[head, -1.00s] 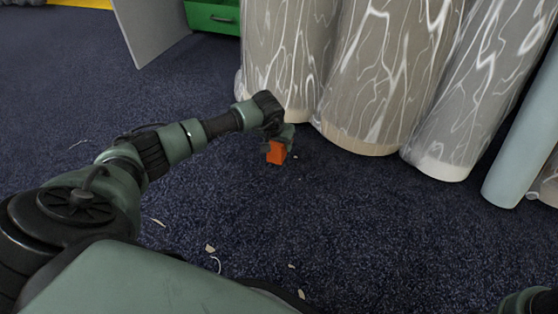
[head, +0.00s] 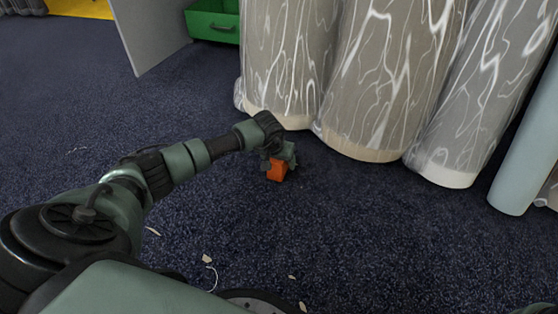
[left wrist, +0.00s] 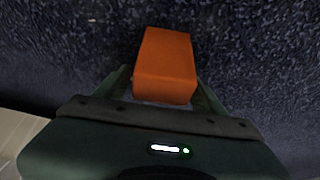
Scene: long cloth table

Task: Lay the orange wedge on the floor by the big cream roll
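The orange wedge (head: 277,170) is held in my left gripper (head: 279,160), low over the dark blue carpet in front of the wrapped rolls. In the left wrist view the wedge (left wrist: 165,62) sits between the two fingers (left wrist: 165,98), with the carpet behind it. I cannot tell whether the wedge touches the floor. The big cream rolls in clear wrap stand upright behind it: one at the left (head: 286,60), a wide one in the middle (head: 378,80), and another leaning at the right (head: 470,100). My right gripper is not in view.
A pale blue roll (head: 522,165) stands at the far right. A grey panel (head: 152,35) and a green box (head: 212,22) are at the back left. Small pale scraps (head: 207,258) lie on the carpet (head: 400,235), which is otherwise open.

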